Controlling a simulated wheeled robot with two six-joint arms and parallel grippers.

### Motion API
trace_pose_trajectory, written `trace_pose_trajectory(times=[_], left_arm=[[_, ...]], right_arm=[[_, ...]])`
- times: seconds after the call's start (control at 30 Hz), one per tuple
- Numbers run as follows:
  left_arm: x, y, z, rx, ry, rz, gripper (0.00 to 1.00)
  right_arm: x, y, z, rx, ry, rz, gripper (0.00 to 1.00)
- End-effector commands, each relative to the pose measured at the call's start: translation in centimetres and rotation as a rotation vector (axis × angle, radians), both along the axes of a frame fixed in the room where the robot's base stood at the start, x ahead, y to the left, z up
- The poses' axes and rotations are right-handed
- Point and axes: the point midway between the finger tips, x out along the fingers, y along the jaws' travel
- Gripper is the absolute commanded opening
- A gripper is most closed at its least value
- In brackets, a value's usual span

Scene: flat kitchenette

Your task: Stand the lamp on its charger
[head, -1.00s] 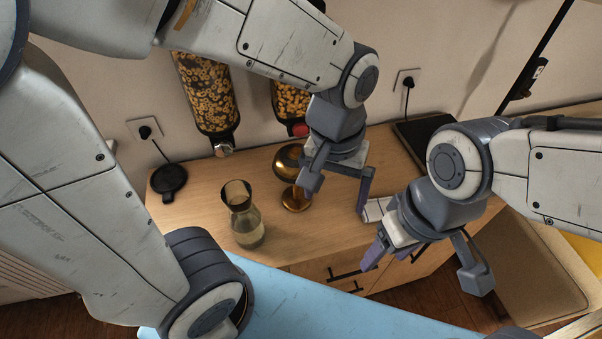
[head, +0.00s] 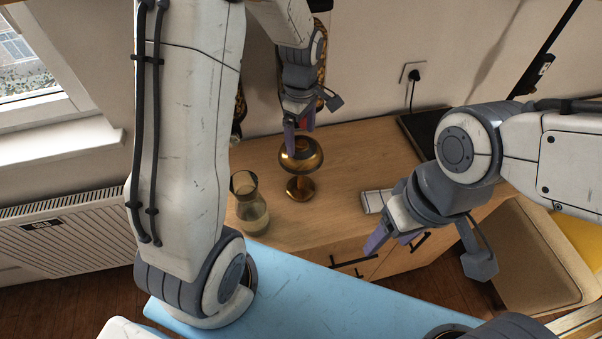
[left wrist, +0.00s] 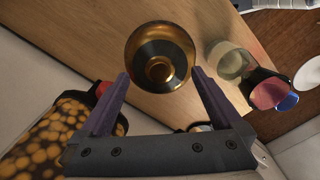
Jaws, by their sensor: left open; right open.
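The lamp (head: 301,155) is gold with a domed shade, a thin stem and a round foot. It stands upright on the wooden counter. My left gripper (head: 300,130) is open just above and behind the shade. In the left wrist view the lamp (left wrist: 162,58) lies between and beyond the open fingertips (left wrist: 158,76); I cannot tell whether they touch it. The charger is hidden in the head view by my left arm. A dark rim (left wrist: 200,127) shows partly behind the gripper in the left wrist view; I cannot tell whether it is the charger. My right gripper (head: 392,240) is open and empty.
A glass carafe (head: 249,205) stands at the lamp's front left. A white object (head: 374,201) lies to the right, near my right gripper. A dark flat panel (head: 422,132) is at the back right. Cereal dispensers (left wrist: 55,130) hang behind. The counter (head: 350,155) between lamp and panel is clear.

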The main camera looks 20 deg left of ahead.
Motion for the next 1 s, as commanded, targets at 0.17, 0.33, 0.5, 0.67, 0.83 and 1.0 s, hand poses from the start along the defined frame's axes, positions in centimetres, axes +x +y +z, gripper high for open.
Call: trace_pose_trajectory(times=[0.17, 0.33, 0.5, 0.67, 0.83, 1.0], left_arm=[[-0.05, -0.02, -1.33, -0.001, 0.0, -0.001, 1.0], [-0.02, -0.03, -1.38, 0.0, -0.001, -0.002, 1.0], [-0.02, -0.03, -1.36, -0.001, -0.001, -0.002, 0.46], [-0.04, -0.02, -1.38, -0.001, -0.001, -0.002, 0.0], [0.0, -0.03, -1.36, -0.001, -0.002, -0.001, 0.0], [0.01, -0.02, -1.24, -0.001, -0.002, -0.001, 0.0]], right_arm=[[0.0, -0.01, 0.31, 0.0, 0.0, 0.0, 0.64], [-0.01, -0.01, 0.25, 0.0, 0.0, 0.0, 0.64], [-0.01, -0.01, 0.24, 0.0, 0.0, 0.0, 0.64], [-0.01, -0.01, 0.24, 0.0, 0.0, 0.0, 0.64], [-0.01, -0.01, 0.24, 0.0, 0.0, 0.0, 0.64], [-0.01, 0.0, 0.12, 0.0, 0.0, 0.0, 0.64]])
